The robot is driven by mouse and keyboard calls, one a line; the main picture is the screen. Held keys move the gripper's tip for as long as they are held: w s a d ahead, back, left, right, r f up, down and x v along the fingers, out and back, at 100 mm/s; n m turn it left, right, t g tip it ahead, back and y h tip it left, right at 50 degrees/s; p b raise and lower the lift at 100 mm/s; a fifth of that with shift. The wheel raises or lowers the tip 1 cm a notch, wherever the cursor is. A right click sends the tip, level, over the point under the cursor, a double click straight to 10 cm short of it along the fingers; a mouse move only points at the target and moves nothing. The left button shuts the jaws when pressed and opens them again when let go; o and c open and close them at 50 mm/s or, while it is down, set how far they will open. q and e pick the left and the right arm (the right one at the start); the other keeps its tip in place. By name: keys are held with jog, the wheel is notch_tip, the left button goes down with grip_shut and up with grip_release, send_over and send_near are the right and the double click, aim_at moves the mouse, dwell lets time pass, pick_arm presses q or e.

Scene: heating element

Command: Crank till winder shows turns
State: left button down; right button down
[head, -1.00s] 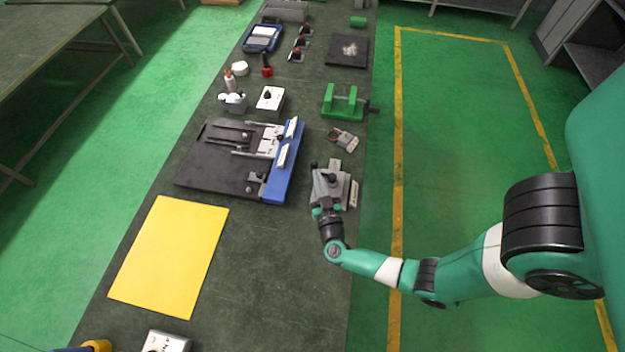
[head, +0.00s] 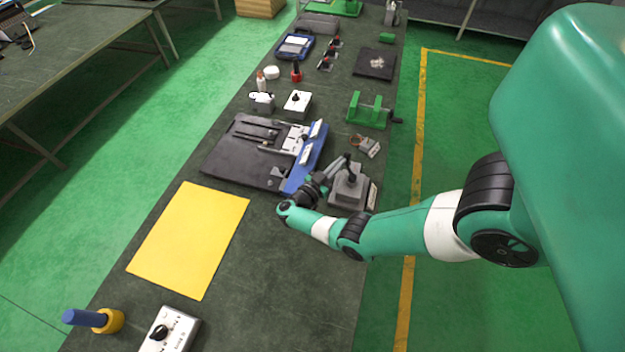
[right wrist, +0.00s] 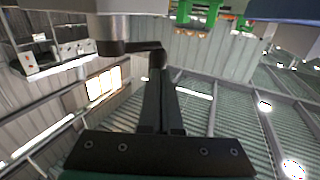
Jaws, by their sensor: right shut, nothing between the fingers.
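A grey block-shaped device (head: 347,192) with a dark upright post or knob on top stands near the right edge of the bench; I take it for the winder. A white label plate (head: 373,195) is on its right; no turn count is readable. My right gripper (head: 340,164) is at the device's upper left, fingers shut and empty. In the right wrist view, the shut fingers (right wrist: 161,95) point at the end of a dark crank arm (right wrist: 135,47) joined to a grey cylinder (right wrist: 120,26). Whether they touch it I cannot tell. My left gripper is out of view.
A green frame (head: 368,112) with a dark side handle stands behind the device. A black-and-blue fixture (head: 245,160) lies close left. A yellow sheet (head: 190,238), a white switch box (head: 170,330) and a blue-and-yellow tool (head: 95,319) are nearer. The bench's front middle is clear.

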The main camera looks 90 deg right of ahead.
jog(key=shift+s+d+f, duration=0.1)
jog(key=shift+s+d, duration=0.3)
jog(key=shift+s, duration=0.2)
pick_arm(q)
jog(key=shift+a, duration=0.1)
pick_arm(e)
jog(key=shift+d, duration=0.1)
jog(key=shift+f, duration=0.1)
